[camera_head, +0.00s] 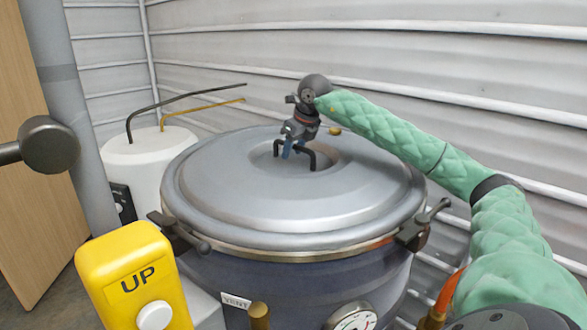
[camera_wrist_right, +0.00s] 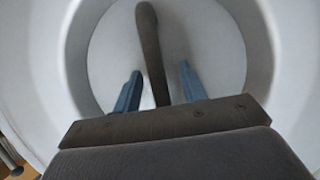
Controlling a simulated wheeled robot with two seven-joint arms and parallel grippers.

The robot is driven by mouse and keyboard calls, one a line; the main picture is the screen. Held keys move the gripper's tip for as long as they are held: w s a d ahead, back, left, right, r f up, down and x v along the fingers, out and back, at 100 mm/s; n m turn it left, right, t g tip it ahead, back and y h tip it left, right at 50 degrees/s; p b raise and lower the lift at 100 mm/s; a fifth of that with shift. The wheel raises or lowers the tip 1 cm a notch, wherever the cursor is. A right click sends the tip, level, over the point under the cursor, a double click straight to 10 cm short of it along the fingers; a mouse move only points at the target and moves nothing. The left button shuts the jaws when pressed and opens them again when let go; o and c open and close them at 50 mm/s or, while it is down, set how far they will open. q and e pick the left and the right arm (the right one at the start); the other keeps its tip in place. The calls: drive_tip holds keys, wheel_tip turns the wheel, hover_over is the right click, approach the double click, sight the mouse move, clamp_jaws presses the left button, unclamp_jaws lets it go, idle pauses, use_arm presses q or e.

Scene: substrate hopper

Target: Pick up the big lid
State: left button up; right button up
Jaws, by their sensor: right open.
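The big lid (camera_head: 235,190) is a wide grey round lid lying on a dark blue vessel (camera_head: 290,285) in the head view. Its dark bar handle (camera_head: 311,158) stands at the centre in a shallow recess. In the right wrist view, the blue fingertips of my right gripper (camera_wrist_right: 158,90) are open, one on each side of the handle bar (camera_wrist_right: 153,55), with visible gaps. The pale lid surface (camera_wrist_right: 110,55) lies behind them. My left gripper is not in view.
Clamps (camera_head: 415,232) sit at the lid's left and right rim. A yellow UP button box (camera_head: 125,270) stands front left, a gauge (camera_head: 352,318) at the front. A white tank (camera_head: 150,165) with bent pipes is behind left. A ribbed wall (camera_head: 430,70) closes the back.

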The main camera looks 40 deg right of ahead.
idle(0.3)
clamp_jaws()
idle(1.2)
